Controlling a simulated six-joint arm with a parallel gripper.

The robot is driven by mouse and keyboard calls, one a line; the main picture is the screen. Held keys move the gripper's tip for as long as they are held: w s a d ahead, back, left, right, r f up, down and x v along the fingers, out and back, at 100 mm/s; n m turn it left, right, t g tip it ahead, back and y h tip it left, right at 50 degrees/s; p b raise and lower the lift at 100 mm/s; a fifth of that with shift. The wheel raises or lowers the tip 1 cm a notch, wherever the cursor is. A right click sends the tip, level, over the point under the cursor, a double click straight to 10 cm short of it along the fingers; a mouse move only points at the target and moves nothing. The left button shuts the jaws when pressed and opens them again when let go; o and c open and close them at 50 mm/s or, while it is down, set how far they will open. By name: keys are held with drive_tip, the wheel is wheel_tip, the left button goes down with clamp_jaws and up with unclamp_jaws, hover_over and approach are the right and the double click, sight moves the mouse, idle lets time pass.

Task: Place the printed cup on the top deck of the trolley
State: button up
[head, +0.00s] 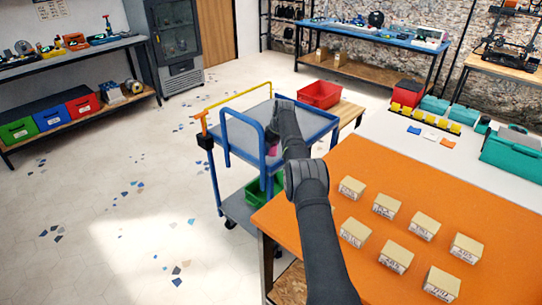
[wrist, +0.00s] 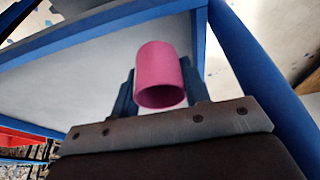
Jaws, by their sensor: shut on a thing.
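My gripper (wrist: 159,80) is shut on the pink printed cup (wrist: 160,75), which sits between its two fingers in the wrist view. In the head view only a small pink part of the cup (head: 272,150) shows beside my dark arm. The trolley (head: 216,178) is blue-framed, and its top deck (head: 313,121) is pale grey with a blue rim. In the wrist view the pale deck (wrist: 90,82) lies behind the cup. I cannot tell whether the cup touches it. My arm hides part of the deck; its visible part is bare.
The orange table (head: 335,220) at the right holds several small labelled boxes (head: 387,206). A green bin (head: 262,190) sits low on the trolley. A red bin (head: 319,94) stands behind the trolley. The floor at left is open.

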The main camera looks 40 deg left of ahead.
sight(271, 155)
drive_tip(key=shift+f, duration=2.05)
drive_tip(key=o, duration=0.9)
drive_tip(key=shift+f, duration=0.15)
drive_tip(key=shift+o, duration=0.2)
drive_tip(key=v, duration=1.2)
drive_tip(key=shift+r, duration=0.2)
drive_tip(key=shift+f, duration=0.1)
drive_tip(key=x, duration=1.2)
